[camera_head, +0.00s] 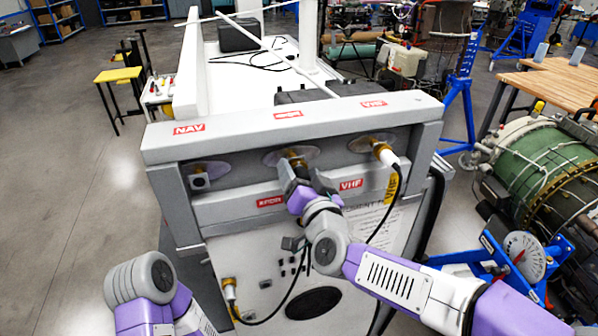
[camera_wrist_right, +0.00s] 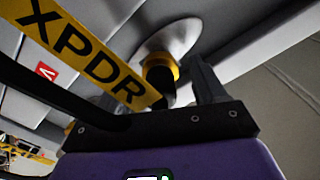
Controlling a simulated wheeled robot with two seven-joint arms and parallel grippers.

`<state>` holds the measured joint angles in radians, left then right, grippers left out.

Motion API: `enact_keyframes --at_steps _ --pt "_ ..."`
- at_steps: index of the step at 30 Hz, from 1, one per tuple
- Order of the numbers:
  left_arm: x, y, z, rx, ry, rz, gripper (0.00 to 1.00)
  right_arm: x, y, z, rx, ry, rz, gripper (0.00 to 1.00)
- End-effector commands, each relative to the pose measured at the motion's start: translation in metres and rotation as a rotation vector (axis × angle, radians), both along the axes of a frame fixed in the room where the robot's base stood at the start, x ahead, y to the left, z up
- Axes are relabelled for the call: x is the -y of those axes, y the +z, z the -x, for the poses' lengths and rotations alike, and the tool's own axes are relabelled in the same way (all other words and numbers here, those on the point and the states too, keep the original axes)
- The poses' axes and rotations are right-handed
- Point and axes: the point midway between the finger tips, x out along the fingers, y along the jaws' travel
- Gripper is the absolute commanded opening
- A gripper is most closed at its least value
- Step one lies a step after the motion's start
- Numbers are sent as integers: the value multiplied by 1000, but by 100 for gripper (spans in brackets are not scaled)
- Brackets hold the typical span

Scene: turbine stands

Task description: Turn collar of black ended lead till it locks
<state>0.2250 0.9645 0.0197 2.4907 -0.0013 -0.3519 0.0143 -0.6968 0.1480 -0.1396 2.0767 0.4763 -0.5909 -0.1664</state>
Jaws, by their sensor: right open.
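The black-ended lead meets the panel at the middle socket. In the right wrist view its black end (camera_wrist_right: 160,80) sits below a yellow collar (camera_wrist_right: 160,64), against a pale round flange (camera_wrist_right: 168,42). A yellow XPDR tag (camera_wrist_right: 80,50) hangs across the left of that view and hides part of the near finger. My right gripper (camera_head: 294,170) is at the middle socket, and its fingers hide much of the lead in the head view. It is open, with the black end between its fingers (camera_wrist_right: 158,90); contact cannot be told. My left arm shows at lower left, its gripper out of view.
A white-ended lead (camera_head: 386,156) with a yellow VHF tag (camera_head: 391,190) is at the right socket. The NAV socket (camera_head: 200,180) is at left. A yellow-and-white connector (camera_head: 230,288) with black cable is low on the panel. The grey top beam (camera_head: 235,136) overhangs the sockets.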

Motion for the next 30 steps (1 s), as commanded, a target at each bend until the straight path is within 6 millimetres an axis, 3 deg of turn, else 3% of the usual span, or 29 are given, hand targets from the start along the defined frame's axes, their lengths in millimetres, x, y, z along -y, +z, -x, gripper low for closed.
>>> enact_keyframes --at_steps 6,23,30 --pt "0 -1 0 0 0 0 70 -4 0 -12 0 0 0 70" --pt "0 -2 0 0 0 0 70 -4 0 -13 0 0 0 70" --pt "0 -2 0 0 0 0 70 -4 0 -13 0 0 0 35"
